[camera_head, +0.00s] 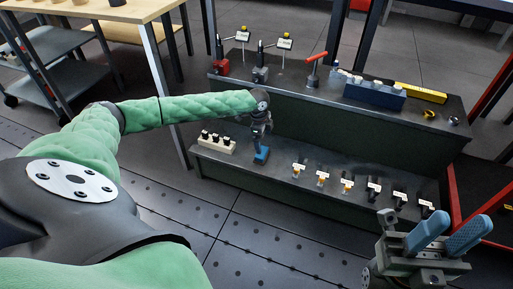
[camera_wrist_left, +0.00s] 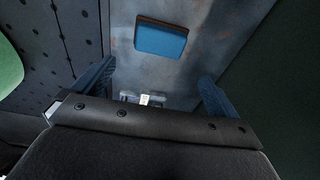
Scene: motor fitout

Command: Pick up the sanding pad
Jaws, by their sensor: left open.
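The sanding pad looks like a blue rectangular block with a brown edge (camera_wrist_left: 161,38), lying flat on the grey shelf surface in the left wrist view. It also shows as a small blue patch in the head view (camera_head: 261,156), on the lower shelf below my left gripper (camera_head: 261,141). In the left wrist view my left gripper (camera_wrist_left: 158,74) is open, its two blue fingers wide apart with nothing between them. The pad lies beyond the fingertips, roughly centred between them. My right gripper (camera_head: 449,232) is at the lower right, its blue fingers apart and empty.
On the lower shelf (camera_head: 290,166), a pale block with black pegs (camera_head: 215,141) stands left of the pad, and several labelled small parts (camera_head: 347,185) stand to the right. The raised upper shelf behind holds tools, a blue bin (camera_head: 374,94) and a yellow bar (camera_head: 420,92).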

